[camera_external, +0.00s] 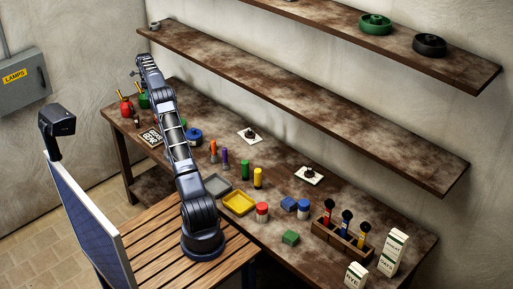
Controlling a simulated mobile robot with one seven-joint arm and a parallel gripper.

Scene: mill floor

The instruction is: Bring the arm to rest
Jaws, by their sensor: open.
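My arm rises from its round dark base on the slatted wooden platform (160,232) and stretches over the left part of the workbench (330,217) toward its far end. My gripper (137,73) is at the upper left end of the arm, small in the picture and raised above the far end of the bench. It is open, and I see nothing held in it.
Two long shelves (300,92) run along the wall beside the arm. The bench holds a yellow tray (239,203), a grey tray (216,186), colored cylinders, blocks, a wooden rack (341,240) and cartons (392,252). A blue panel (88,225) stands left of the platform.

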